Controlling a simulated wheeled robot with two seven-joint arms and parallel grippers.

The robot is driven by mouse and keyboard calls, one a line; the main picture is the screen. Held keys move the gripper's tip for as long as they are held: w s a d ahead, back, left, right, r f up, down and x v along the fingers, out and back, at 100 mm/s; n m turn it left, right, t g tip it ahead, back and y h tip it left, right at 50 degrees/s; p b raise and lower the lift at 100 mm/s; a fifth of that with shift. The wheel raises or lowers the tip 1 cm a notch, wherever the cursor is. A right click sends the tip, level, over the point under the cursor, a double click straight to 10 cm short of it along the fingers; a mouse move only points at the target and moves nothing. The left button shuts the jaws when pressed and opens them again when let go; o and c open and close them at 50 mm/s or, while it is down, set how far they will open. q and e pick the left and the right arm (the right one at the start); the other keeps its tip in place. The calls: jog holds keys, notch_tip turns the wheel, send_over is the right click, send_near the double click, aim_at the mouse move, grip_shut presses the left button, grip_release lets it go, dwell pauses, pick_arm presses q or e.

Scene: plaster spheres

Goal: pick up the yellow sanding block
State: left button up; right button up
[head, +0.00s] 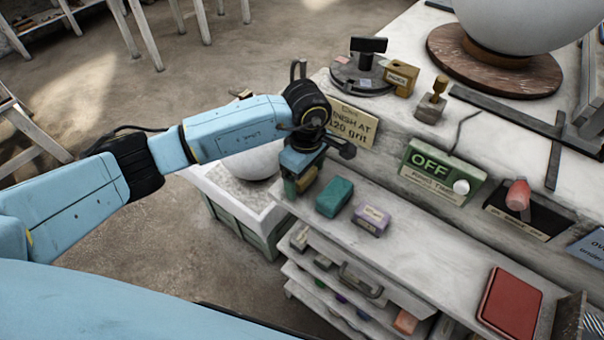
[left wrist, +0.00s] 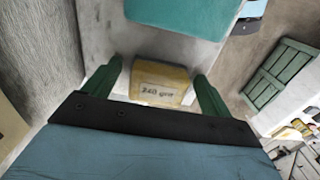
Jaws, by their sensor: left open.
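The yellow sanding block (left wrist: 158,83) shows in the left wrist view, marked with what looks like "240 grit". It lies on the pale shelf, between the two green fingers of my left gripper (left wrist: 158,88). The fingers are open, with a small gap visible on each side of the block. In the head view my left gripper (head: 299,188) points down at the left end of the shelf, and the yellow block (head: 308,178) is partly hidden by it. My right gripper is not in view.
A teal block (head: 334,197) and a purple block (head: 371,220) sit to the right on the shelf (head: 430,245). A sign reading "grit" (head: 352,122) stands behind the gripper. A red book-like item (head: 510,304) lies farther right. Open drawers are below.

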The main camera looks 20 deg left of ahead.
pick_arm(q)
jog(key=shift+f, duration=0.15)
jog(key=shift+c, duration=0.3)
jog(key=c, duration=1)
notch_tip(320, 180, up, 10)
jog(key=shift+r+b, duration=0.1)
jog(key=shift+b, duration=0.3)
